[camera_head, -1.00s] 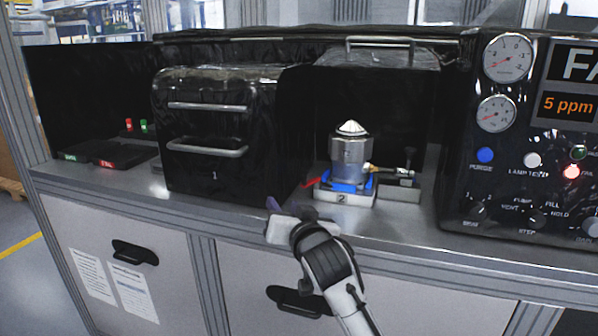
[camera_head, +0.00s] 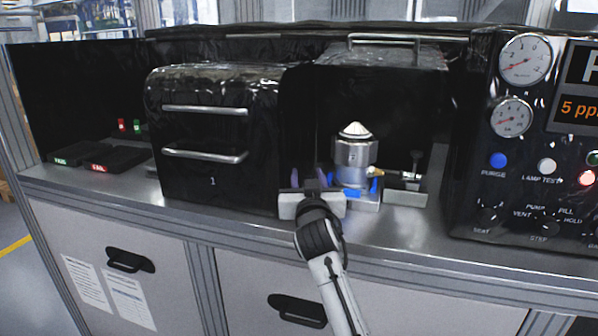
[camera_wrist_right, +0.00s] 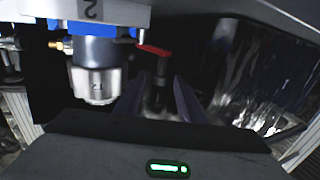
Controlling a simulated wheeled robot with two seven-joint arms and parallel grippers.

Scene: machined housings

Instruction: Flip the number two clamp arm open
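The silver housing (camera_head: 354,152) with a cone top stands upright in a blue-trimmed fixture (camera_head: 365,200) in the open bay. In the right wrist view, which appears upside down, the fixture's number two plate (camera_wrist_right: 100,12) and the housing (camera_wrist_right: 97,75) show at left. A red clamp arm (camera_wrist_right: 153,50) with a dark shaft lies beside the housing there. My right gripper (camera_head: 309,179) is at the fixture's left side, its purple fingers apart. In the wrist view the fingers (camera_wrist_right: 160,98) stand on either side of the dark clamp part; contact is not clear. My left gripper is out of view.
The closed black chamber numbered one (camera_head: 212,140) stands just left of my right gripper. A small grey block with a fitting (camera_head: 405,190) sits right of the fixture. The gauge panel (camera_head: 530,140) is further right. The front counter strip is clear.

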